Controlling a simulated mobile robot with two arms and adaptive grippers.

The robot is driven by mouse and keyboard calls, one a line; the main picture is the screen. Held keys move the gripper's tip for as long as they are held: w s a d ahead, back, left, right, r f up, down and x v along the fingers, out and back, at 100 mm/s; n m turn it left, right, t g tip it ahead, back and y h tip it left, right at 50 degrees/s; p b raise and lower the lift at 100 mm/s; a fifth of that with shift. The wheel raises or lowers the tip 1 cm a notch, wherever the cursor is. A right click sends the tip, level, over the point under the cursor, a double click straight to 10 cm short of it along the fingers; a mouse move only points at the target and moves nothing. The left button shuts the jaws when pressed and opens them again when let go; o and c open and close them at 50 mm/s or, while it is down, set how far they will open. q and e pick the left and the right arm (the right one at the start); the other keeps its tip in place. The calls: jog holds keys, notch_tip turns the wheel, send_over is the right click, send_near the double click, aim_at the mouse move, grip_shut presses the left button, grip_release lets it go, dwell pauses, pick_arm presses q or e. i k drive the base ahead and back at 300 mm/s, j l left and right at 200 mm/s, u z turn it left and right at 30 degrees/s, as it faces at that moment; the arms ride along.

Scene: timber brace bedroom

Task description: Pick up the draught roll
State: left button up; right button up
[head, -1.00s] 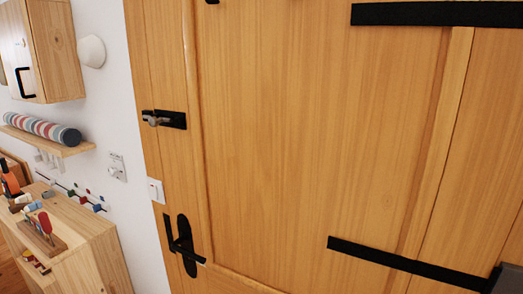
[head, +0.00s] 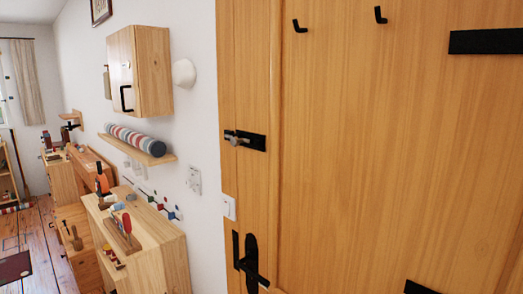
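A striped roll (head: 135,138) in red, white, grey and blue, which looks like the draught roll, lies lengthwise on a small wooden wall shelf (head: 152,158). The shelf is left of the door, below a wooden wall cabinet. The roll's dark round end faces me. Neither of my grippers shows in the head view, and nothing is seen touching the roll.
A wooden door (head: 390,150) with a black handle (head: 252,265) and a bolt (head: 245,140) fills the right side. A wall cabinet (head: 140,70) hangs above the roll. A wooden unit (head: 165,262) with small items stands below. Wooden floor (head: 35,240) is open at the far left.

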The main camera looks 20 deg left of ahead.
aim_at(156, 148)
jog(key=u, duration=1.35)
jog(key=i+j+u, duration=0.25)
jog(key=i+u, duration=0.2)
jog(key=i, duration=0.2)
jog(key=i+u, duration=0.45)
jog(key=i, duration=0.2)
jog(key=i+j, duration=0.15)
jog(key=i, duration=0.6)
jog(key=i+j, duration=0.15)
jog(key=i, duration=0.6)
jog(key=i+j+u, duration=0.1)
jog(key=i, duration=0.6)
jog(key=i+z, duration=0.45)
jog(key=i+j+z, duration=0.1)
jog(key=i+z, duration=0.3)
jog(key=i+j+z, duration=0.3)
jog(key=z, duration=0.15)
jog(key=i+j+z, duration=0.45)
